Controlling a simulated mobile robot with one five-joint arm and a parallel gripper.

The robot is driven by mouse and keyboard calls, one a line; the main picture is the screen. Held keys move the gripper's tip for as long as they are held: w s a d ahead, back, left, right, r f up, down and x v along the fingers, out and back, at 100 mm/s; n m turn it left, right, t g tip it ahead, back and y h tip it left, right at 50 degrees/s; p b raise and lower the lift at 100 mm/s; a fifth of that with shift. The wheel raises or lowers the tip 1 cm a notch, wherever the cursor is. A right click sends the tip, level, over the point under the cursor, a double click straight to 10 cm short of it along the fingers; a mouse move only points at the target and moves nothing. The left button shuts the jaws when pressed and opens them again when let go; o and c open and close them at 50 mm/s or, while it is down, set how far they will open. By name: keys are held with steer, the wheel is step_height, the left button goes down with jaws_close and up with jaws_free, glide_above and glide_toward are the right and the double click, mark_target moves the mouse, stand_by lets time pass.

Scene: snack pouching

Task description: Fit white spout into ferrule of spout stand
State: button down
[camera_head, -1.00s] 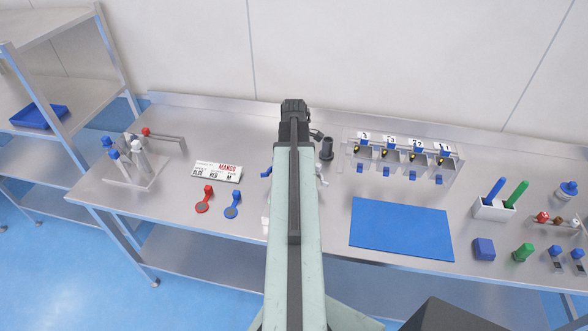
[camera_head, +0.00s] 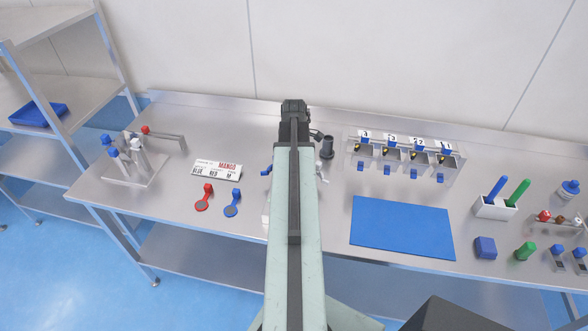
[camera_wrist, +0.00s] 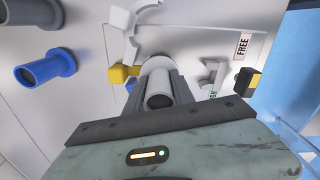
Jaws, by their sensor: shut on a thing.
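In the wrist view my gripper (camera_wrist: 158,90) is shut on the white spout (camera_wrist: 159,101), a short pale tube with a dark open end facing the camera. A pale panel with fittings lies beyond it, probably the spout stand (camera_wrist: 205,40); it bears a "FREE" label. A yellow block (camera_wrist: 118,73) sits just left of the fingers. The ferrule cannot be made out, and whether the spout touches it is hidden by my gripper. In the head view my own arm covers the gripper, the spout and most of the stand.
In the wrist view a blue tube (camera_wrist: 45,67) and a dark grey tube lie left; a black-and-yellow block (camera_wrist: 247,80) is right. In the head view a black cylinder (camera_head: 326,148) stands right of my arm, a blue mat (camera_head: 402,228) nearer, and a MANGO card (camera_head: 217,170) left.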

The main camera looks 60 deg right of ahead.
steer(key=shift+f+b, duration=0.4)
steer(key=shift+f, duration=0.1)
steer(key=c, duration=1)
jaws_free()
steer(key=shift+r, duration=0.15)
step_height(320, 180, up, 8)
steer(key=p, duration=0.8)
steer(key=shift+f, duration=0.2)
